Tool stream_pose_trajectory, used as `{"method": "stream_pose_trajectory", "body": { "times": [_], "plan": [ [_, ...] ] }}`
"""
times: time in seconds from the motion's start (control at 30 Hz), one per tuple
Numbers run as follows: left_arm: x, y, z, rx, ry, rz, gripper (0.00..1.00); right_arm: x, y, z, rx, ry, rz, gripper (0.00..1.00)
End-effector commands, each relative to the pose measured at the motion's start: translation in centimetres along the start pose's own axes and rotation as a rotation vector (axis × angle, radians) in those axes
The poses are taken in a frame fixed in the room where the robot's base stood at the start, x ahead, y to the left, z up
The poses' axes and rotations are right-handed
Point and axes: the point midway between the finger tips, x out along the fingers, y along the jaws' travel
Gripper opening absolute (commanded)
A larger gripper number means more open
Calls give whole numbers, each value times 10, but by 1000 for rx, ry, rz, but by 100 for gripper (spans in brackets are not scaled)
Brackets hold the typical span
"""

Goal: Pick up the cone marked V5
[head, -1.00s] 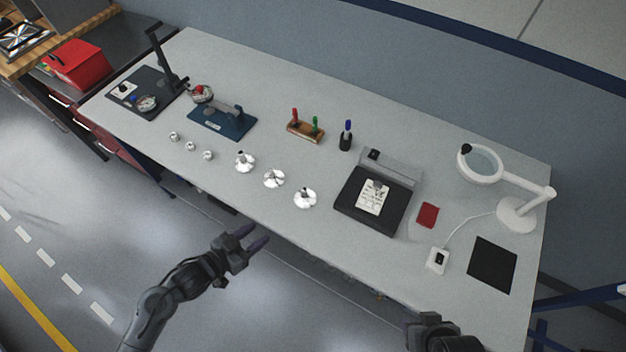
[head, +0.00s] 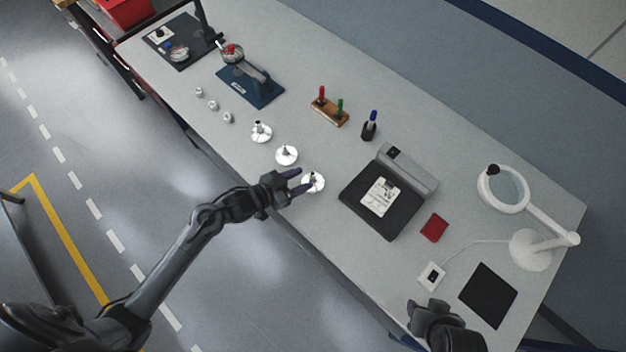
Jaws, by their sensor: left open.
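Three silvery metal parts with flat round bases and raised centres stand in a row near the table's front edge: a left one (head: 261,132), a middle one (head: 287,155) and a right one (head: 315,184). Three smaller metal pieces (head: 213,106) stand further left. No V5 marking is legible on any of them. My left gripper (head: 302,180) is open, its dark fingers at the right flanged part and partly covering it. I cannot tell whether they touch it. My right gripper (head: 432,312) shows at the table's front right; its fingers are unclear.
A black device with a label (head: 384,200) stands right of the flanged parts. A wooden holder (head: 328,113), a pen cup (head: 369,128), a blue fixture (head: 250,86), a red pad (head: 434,227) and a magnifier lamp (head: 530,250) stand around.

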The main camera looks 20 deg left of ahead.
Motion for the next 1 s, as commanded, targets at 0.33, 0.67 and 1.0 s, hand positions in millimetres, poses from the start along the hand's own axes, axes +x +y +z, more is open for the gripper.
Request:
{"method": "stream_pose_trajectory", "body": {
  "times": [0.33, 0.67, 1.0],
  "plan": [
    [41, 4, 1, -2, 1, -1, 46, 1, 2, -1, -4, 4, 5, 43],
    [50, 4, 1, -1, 0, 0, 46, 1, 4, -1, -10, 4, 11, 43],
    [49, 4, 1, -1, 0, 0, 3, 1, 3, -2, -6, 5, 8, 43]
  ]
}}
